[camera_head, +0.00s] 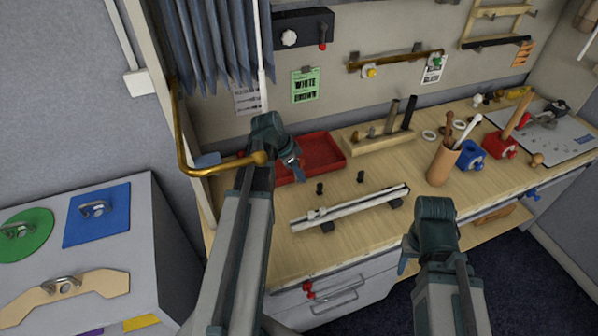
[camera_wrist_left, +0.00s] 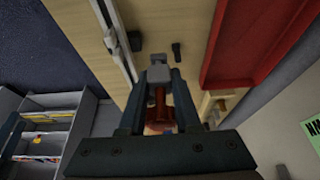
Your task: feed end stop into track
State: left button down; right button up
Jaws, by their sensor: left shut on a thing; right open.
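The track (camera_head: 355,204) is a pale rail raised on dark feet on the wooden bench, slanting up to the right. A small pale piece (camera_head: 316,213) sits at its left end. In the left wrist view the track (camera_wrist_left: 122,50) runs to the left of my fingers. My left gripper (camera_head: 295,165) is above the bench, behind and left of the track, apart from it. In the left wrist view its fingers are shut on a small grey piece (camera_wrist_left: 158,73), seemingly the end stop. My right gripper (camera_head: 432,225) is open in front of the bench; its fingertips are mostly hidden.
Two small black pegs (camera_head: 360,177) stand behind the track. A red tray (camera_head: 322,152) lies behind left, with a wooden tool block (camera_head: 380,142) beside it. A brass pipe (camera_head: 215,167) runs beside my left arm.

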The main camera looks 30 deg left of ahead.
pick_arm(q)
jog(key=shift+f, duration=0.1)
jog(key=shift+f+b, duration=7.4)
jog(key=shift+b, duration=0.1)
jog(key=c, duration=0.5)
grip_release()
jog(key=shift+r+p, duration=0.25)
jog(key=shift+p, duration=0.05)
jog(key=shift+r+p, duration=0.4)
jog(key=shift+r, duration=0.05)
